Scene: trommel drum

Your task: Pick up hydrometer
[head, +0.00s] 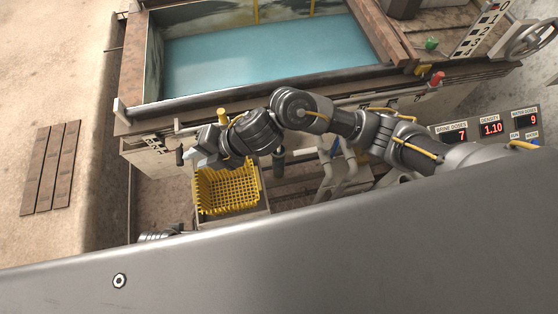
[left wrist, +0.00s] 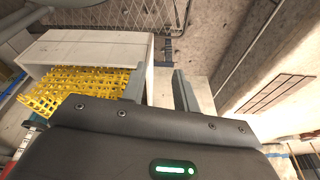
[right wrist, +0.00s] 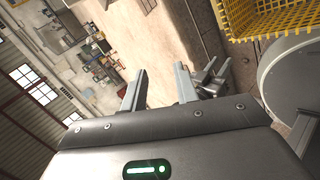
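I cannot make out a hydrometer for sure in any view. My right gripper (head: 190,157) hangs over the back left of the yellow basket, in front of the tank. In the right wrist view its two fingers (right wrist: 159,88) stand apart with nothing between them. My left gripper (left wrist: 160,88) is open and empty in its wrist view, with the yellow basket just left of its fingers. In the head view the left arm is mostly hidden behind the grey surface at the bottom.
The yellow mesh basket (head: 228,190) sits on a pale stand below the tank (head: 128,75), which holds blue-green liquid (head: 260,58). A yellow-topped fitting (head: 222,117) is beside my right wrist.

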